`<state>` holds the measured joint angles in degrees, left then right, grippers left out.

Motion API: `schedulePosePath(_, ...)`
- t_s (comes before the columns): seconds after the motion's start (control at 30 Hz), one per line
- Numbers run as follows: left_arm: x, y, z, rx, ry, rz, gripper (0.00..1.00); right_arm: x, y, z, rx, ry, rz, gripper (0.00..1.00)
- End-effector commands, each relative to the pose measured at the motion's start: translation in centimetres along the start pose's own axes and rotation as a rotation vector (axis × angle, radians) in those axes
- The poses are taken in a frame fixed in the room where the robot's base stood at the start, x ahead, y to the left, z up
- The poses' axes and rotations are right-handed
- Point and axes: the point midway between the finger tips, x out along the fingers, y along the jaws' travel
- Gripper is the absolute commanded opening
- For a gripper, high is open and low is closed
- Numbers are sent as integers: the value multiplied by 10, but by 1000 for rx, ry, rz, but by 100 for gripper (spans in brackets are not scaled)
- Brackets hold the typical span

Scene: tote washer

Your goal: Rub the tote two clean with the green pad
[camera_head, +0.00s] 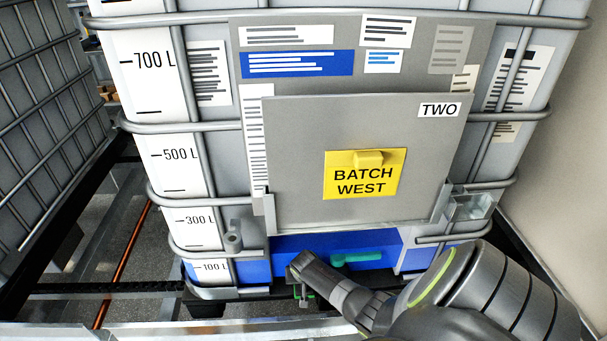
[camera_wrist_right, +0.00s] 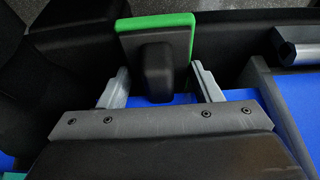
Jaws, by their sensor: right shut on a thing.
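The tote two (camera_head: 190,147) is a large white tank in a grey tube cage with a litre scale at its left. A grey panel on its front (camera_head: 300,150) bears the label TWO and a yellow BATCH WEST sign (camera_head: 345,187). My right gripper (camera_head: 303,293) is low in front of the tote's base. In the right wrist view, my right gripper (camera_wrist_right: 160,70) is shut on the black handle of the green pad (camera_wrist_right: 180,21), whose green edge shows beyond the fingers. The pad is mostly hidden in the head view. My left gripper is not in view.
A blue part with a teal handle (camera_head: 355,258) sits under the panel. Another caged tote (camera_head: 40,120) stands at the left. A pale metal rail (camera_head: 200,330) runs along the front. A plain wall (camera_head: 560,150) closes the right side.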

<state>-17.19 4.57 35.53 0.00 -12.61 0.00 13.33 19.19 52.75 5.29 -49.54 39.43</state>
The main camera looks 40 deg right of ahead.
Motion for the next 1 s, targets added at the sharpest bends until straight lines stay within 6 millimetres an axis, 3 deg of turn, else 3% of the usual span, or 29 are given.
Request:
schedulePosePath(0.6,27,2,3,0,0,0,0,17,0,-38,1,0,0,13)
schedulePosePath(1.0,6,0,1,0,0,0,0,5,0,-21,0,-4,0,13)
